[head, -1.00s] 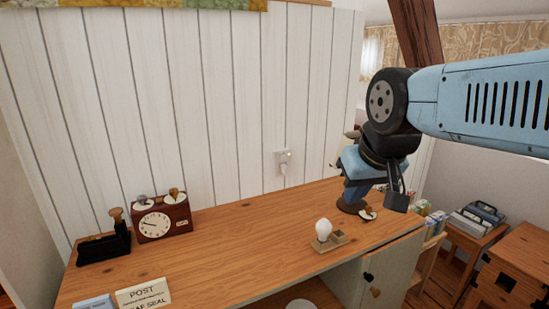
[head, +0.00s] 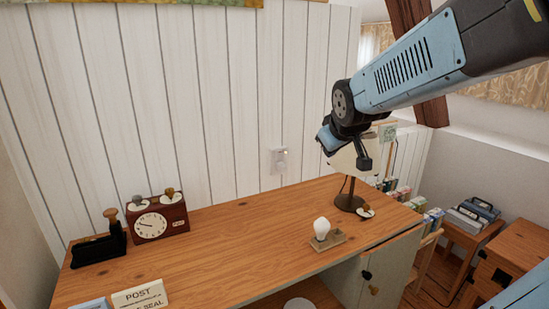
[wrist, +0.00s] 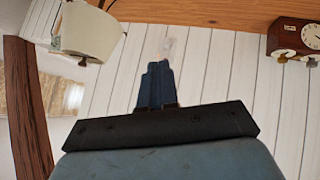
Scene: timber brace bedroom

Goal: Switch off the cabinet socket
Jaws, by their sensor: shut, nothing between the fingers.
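The white wall socket (head: 279,160) is on the white plank wall above the desk, with a plug in its lower part. A small warm glow shows at its upper right. In the wrist view the socket (wrist: 168,48) is just beyond my fingertips and partly hidden by them. My gripper (wrist: 158,66) is shut and empty, with its blue fingers pointing towards the wall. In the head view my gripper (head: 323,140) is to the right of the socket and a little higher, in front of the lamp. I cannot tell the exact gap to the socket.
A lamp with a pale shade (wrist: 90,30) stands close beside my gripper, its base (head: 350,203) on the desk (head: 230,235). A white bulb (head: 321,227) on a wooden block and a red-brown clock (head: 157,218) are on the desk. The desk's middle is clear.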

